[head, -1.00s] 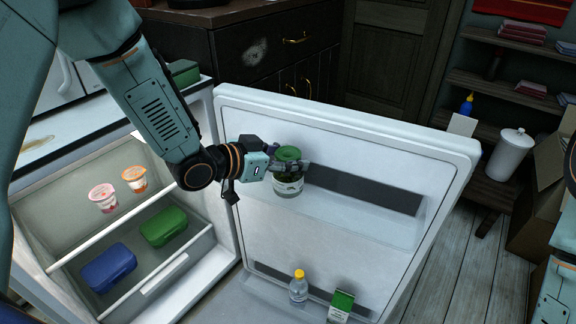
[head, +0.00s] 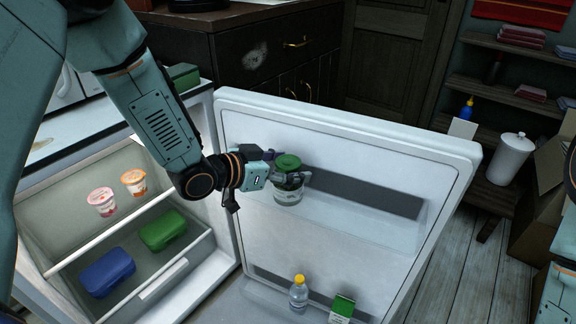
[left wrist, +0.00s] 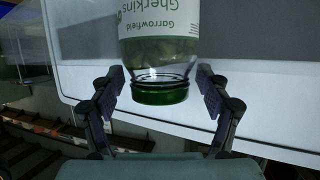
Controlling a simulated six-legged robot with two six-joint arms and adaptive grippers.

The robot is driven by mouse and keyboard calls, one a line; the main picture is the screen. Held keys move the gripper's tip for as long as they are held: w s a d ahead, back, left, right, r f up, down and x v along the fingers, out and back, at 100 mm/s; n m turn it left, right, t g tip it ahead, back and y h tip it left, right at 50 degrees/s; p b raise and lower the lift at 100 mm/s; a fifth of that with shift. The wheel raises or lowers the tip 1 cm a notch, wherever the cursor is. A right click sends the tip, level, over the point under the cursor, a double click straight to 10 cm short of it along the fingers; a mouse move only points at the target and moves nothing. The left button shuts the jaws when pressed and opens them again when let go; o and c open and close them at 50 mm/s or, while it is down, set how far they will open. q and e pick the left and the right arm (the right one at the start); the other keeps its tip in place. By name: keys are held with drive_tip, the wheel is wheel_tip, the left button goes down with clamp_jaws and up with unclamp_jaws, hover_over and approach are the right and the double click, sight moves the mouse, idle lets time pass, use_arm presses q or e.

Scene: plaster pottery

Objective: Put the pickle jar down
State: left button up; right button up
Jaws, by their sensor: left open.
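The pickle jar (head: 288,188) has a green lid and a white label. It stands upright at the upper door shelf (head: 350,222) of the open fridge door. In the left wrist view the jar (left wrist: 160,50) shows upside down, with "Gherkins" on its label. My left gripper (head: 290,177) is around the jar near its lid. Its fingers are open, one on each side, with gaps between the pads and the glass in the left wrist view (left wrist: 160,98). The jar's base is partly hidden behind the shelf front. My right gripper is not in view.
The lower door shelf holds a yellow-capped bottle (head: 298,292) and a green-and-white carton (head: 341,307). Inside the fridge are two yogurt cups (head: 102,201), a green box (head: 162,230) and a blue box (head: 107,272). The upper door shelf is clear right of the jar.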

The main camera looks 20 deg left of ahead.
use_arm(q)
drive_tip(key=shift+r, duration=0.25)
drive_tip(key=p+v, duration=0.6)
drive_tip(key=v, duration=0.6)
drive_tip(key=shift+f, duration=0.2)
